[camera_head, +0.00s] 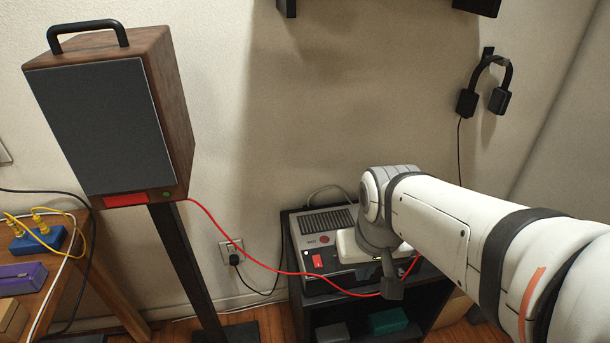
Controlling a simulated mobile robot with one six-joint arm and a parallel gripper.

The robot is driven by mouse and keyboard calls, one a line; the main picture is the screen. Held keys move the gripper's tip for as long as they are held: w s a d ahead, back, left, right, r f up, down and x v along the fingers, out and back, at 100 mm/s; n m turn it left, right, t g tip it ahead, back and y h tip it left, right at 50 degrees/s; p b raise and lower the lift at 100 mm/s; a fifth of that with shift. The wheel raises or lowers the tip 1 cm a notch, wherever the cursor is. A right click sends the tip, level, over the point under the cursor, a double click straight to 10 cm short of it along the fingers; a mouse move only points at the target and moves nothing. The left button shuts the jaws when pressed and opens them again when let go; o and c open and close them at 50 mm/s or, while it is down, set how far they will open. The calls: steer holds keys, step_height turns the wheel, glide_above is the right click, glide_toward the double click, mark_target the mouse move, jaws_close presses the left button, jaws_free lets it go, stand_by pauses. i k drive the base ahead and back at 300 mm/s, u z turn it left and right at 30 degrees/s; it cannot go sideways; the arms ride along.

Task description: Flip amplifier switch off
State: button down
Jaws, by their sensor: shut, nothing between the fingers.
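The amplifier (303,249) is a grey box with a dark vent grille, on top of a black shelf unit. A red rocker switch (317,261) sits on its front left, with a round red button above it. I cannot tell the switch's position. A small yellow-green glow shows on the amplifier's front near my arm. My gripper (391,287) is shut and empty, in front of the amplifier's right part, to the right of the red switch and apart from it. My arm hides the amplifier's right side.
A wooden speaker (105,120) on a black stand is at the left. A red cable (250,262) hangs from it across the amplifier's front. A wall outlet (231,249) is left of the shelf unit (437,286). Headphones (485,85) hang at right. A wooden table (75,262) is at far left.

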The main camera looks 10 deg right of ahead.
mark_target(316, 259)
steer(key=z, duration=2.55)
steer(key=k, duration=0.8)
steer(key=u, duration=1.5)
steer(key=i, duration=0.5)
steer(key=u, duration=0.1)
